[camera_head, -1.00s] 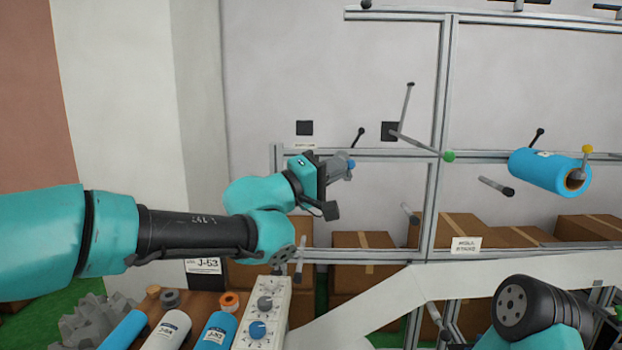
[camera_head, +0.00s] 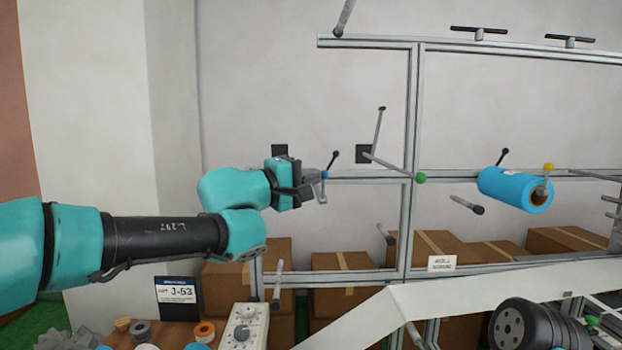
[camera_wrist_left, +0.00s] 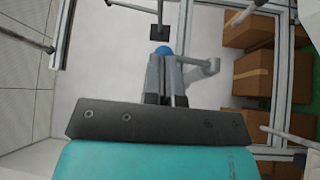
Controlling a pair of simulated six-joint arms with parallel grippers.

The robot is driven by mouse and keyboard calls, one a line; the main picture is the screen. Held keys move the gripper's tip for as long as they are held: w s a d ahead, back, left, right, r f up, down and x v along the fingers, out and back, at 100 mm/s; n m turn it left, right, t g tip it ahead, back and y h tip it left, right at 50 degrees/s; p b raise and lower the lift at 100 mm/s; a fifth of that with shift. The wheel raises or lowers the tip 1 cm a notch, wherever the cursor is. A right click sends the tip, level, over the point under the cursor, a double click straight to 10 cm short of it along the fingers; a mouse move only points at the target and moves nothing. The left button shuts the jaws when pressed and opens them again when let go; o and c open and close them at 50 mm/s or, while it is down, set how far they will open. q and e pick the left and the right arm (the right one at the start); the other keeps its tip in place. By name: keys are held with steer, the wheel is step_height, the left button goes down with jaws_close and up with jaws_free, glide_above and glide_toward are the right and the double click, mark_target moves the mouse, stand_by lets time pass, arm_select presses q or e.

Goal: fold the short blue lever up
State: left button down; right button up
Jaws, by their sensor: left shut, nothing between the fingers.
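In the left wrist view the blue knob (camera_wrist_left: 164,50) lies just beyond the fingertips. My left gripper (camera_head: 316,179) is shut and empty, its fingertips right at the knob; whether they touch it I cannot tell. The fingers (camera_wrist_left: 165,72) hide the lever's shaft. A grey bent piece (camera_wrist_left: 204,68) sits beside the fingers; I cannot tell what it belongs to. My right gripper is out of view.
A black-tipped lever (camera_head: 335,157) stands just behind the knob. A long lever with a green knob (camera_head: 420,178) is to the right. A blue roll (camera_head: 510,188) has a yellow-knobbed lever (camera_head: 548,168) at its end. Cardboard boxes (camera_head: 340,262) sit below the rail.

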arm_select(q)
steer(key=r+v, duration=0.1)
steer(key=v, duration=1.2)
steer(key=shift+s+a+r, duration=0.3)
steer(key=shift+s+r, duration=0.05)
steer(key=shift+s, duration=0.05)
